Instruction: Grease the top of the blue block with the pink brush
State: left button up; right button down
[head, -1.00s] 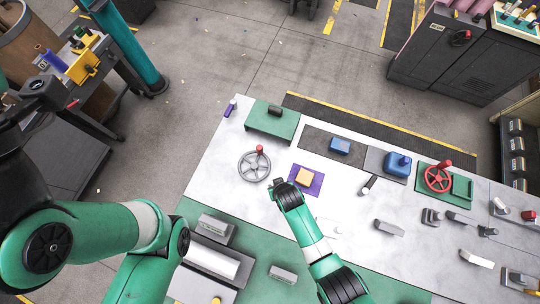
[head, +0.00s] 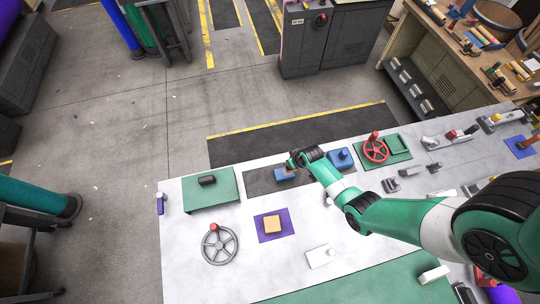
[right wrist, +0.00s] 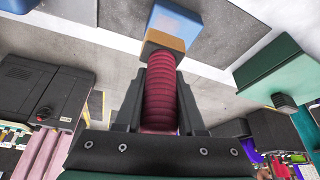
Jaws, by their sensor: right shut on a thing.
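The blue block (head: 285,175) lies on a dark grey mat near the far edge of the white table in the head view. My right gripper (head: 297,159) is just over it and partly covers it. In the right wrist view, my right gripper (right wrist: 158,100) is shut on the pink ribbed handle of the brush (right wrist: 160,95). Beyond the handle is a tan-orange part (right wrist: 165,41), and directly behind it the blue block (right wrist: 175,20) with a pale patch. The tan part overlaps the block; I cannot tell whether they touch. My left gripper is not in view.
Another blue object (head: 341,160) sits right of the block, near a red handwheel (head: 376,150). A green stand (head: 210,190), grey handwheel (head: 220,244) and orange block (head: 272,225) on a purple mat lie left and nearer. White table is clear between them.

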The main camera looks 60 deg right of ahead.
jog(key=shift+d, duration=0.2)
jog(key=shift+f+b, duration=2.4)
jog(key=shift+f, duration=0.1)
jog(key=shift+f+b, duration=0.45)
jog(key=shift+a, duration=0.1)
jog(key=shift+w+a+r+b, duration=0.1)
jog(key=shift+w+a+b, duration=0.2)
jog(key=shift+w+a, duration=1.45)
jog(key=shift+w+d, duration=0.1)
